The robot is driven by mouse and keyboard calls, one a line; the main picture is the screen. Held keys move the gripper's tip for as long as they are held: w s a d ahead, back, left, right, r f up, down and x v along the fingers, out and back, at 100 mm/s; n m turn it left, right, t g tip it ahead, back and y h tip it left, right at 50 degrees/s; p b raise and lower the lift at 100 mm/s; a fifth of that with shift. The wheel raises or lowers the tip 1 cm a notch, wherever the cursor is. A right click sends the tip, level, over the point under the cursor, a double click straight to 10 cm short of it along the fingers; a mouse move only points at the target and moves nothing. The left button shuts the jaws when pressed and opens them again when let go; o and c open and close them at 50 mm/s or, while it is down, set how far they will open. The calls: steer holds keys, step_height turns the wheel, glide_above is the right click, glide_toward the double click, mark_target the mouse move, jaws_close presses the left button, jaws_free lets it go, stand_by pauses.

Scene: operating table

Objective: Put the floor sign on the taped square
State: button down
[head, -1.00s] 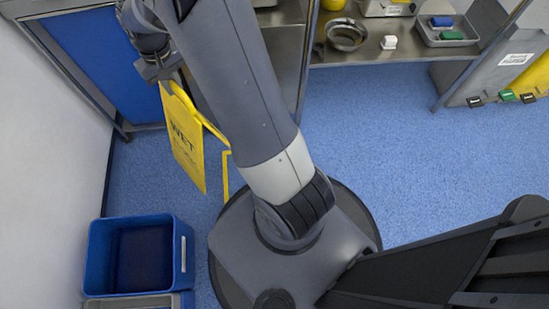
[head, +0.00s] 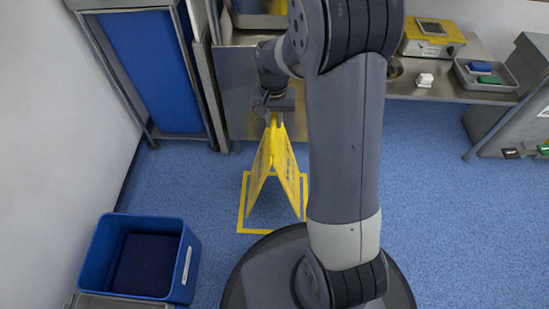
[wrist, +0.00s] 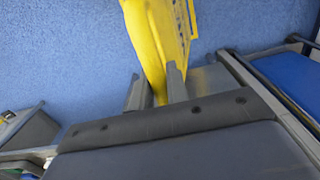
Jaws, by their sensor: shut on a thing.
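The yellow floor sign (head: 265,166) hangs or stands upright with its two panels spread in an A shape. In the head view it appears over the yellow taped square (head: 243,215) on the floor; I cannot tell whether its feet touch the floor. My gripper (head: 274,108) is shut on the top of the sign. In the wrist view the fingers of my gripper (wrist: 157,90) close on the yellow sign (wrist: 150,40). My arm hides the right part of the taped square.
A blue bin (head: 185,262) stands at the lower left by the wall. A blue-panelled cabinet (head: 155,70) is at the back left. A steel bench (head: 440,88) with a yellow-topped scale (head: 433,38) and a tray (head: 485,76) is at the back right. Blue floor is clear around the square.

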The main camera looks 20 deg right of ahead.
step_height(320, 180, down, 7)
steer(key=b, duration=0.2)
steer(key=shift+f+b, duration=0.1)
steer(key=shift+b, duration=0.3)
steer(key=shift+f, duration=0.15)
steer(key=c, duration=1.4)
jaws_free()
step_height(320, 180, up, 12)
steer(key=p, duration=0.5)
steer(key=shift+p, duration=0.3)
